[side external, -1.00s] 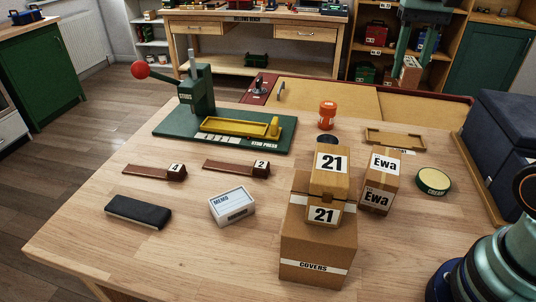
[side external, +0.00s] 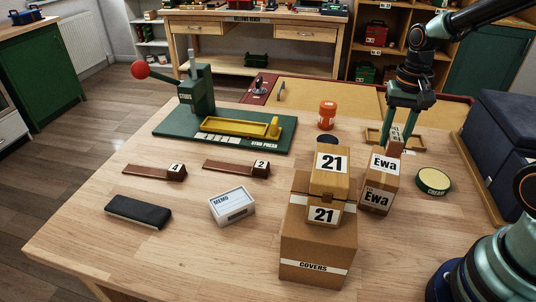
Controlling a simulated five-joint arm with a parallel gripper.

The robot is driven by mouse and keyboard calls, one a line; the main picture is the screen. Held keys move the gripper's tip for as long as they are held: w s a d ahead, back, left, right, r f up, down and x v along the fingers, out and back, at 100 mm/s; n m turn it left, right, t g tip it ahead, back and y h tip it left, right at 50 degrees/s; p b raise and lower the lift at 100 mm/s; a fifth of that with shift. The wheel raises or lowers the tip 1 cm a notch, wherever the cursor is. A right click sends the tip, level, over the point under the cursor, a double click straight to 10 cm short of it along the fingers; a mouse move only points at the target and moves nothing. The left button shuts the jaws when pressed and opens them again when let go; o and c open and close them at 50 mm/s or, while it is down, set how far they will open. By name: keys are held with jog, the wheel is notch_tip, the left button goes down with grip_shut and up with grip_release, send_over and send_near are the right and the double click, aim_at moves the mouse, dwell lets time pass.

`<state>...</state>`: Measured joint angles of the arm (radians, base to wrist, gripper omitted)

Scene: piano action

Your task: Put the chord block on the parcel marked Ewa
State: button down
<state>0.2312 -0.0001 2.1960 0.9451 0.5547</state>
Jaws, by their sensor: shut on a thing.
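The parcel marked Ewa (side external: 377,197) is a cardboard box standing upright on the bench, right of the parcels marked 21, with white Ewa labels on its top and front. My gripper (side external: 397,133) points down at the parcel's back right and is shut on a small brown block (side external: 394,147), which I take as the chord block. The block's lower part shows at the back of the parcel's top. I cannot tell whether it touches the top or hangs just above or behind it. No marking on the block is readable.
A shallow wooden tray (side external: 373,136) lies behind the parcel. A round green tin (side external: 433,181) is to its right. The parcel marked 21 (side external: 330,171) stands on the covers box (side external: 318,250) close on the left. An orange jar (side external: 327,115) stands further back.

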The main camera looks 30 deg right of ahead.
aim_at(390, 152)
jog(key=shift+f, duration=2.1)
jog(key=shift+f, duration=0.15)
jog(key=c, duration=0.5)
grip_release()
